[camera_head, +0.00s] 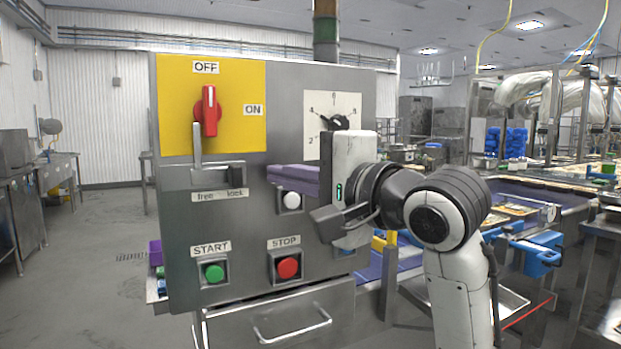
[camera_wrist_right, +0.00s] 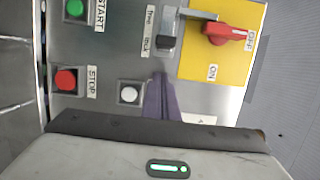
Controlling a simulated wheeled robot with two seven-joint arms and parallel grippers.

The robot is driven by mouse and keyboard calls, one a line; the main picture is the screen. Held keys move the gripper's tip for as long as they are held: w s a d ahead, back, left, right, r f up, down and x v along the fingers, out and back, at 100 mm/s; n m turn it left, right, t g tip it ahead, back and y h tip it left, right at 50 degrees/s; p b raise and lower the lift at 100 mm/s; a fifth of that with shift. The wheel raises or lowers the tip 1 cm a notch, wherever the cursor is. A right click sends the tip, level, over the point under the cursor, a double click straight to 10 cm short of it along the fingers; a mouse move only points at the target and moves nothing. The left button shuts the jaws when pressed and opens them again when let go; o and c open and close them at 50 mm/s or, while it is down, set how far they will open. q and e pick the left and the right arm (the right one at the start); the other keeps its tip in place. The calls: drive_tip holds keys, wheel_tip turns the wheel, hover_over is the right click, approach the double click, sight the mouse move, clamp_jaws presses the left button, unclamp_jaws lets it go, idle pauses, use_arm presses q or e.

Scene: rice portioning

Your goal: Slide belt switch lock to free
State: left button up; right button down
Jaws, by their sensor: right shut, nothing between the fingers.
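The belt switch is a red rotary handle (camera_head: 209,111) on a yellow plate (camera_head: 247,82), pointing up to OFF. Below it is the metal slide lock (camera_head: 203,178), with a dark knob (camera_head: 235,188) at its right end above "lock"; "free" is at the left. A grey upright bar (camera_head: 197,146) rises from the slide to beside the red handle. My right gripper (camera_head: 268,175) is shut and empty, its purple fingers just right of the slide. In the right wrist view the shut fingers (camera_wrist_right: 160,76) point at the dark knob (camera_wrist_right: 166,42), with a small gap. My left gripper is out of view.
A white button (camera_head: 291,201) sits just below my right fingers. The green START button (camera_head: 214,272) and red STOP button (camera_head: 287,268) are lower on the panel. A dial (camera_head: 333,120) is at upper right. The space left of the panel is open floor.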

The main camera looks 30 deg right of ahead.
sight(218, 176)
drive_tip(key=shift+s+a, duration=0.15)
drive_tip(key=shift+a, duration=0.75)
drive_tip(key=shift+s+a, duration=0.1)
drive_tip(key=shift+a, duration=0.75)
drive_tip(key=a+p, duration=0.1)
drive_tip(key=a, duration=0.2)
drive_tip(key=shift+a+r+p, duration=0.15)
drive_tip(key=shift+a+p, duration=0.1)
drive_tip(key=shift+p, duration=0.15)
drive_tip(key=shift+a, duration=0.35)
drive_tip(key=shift+d, duration=0.15)
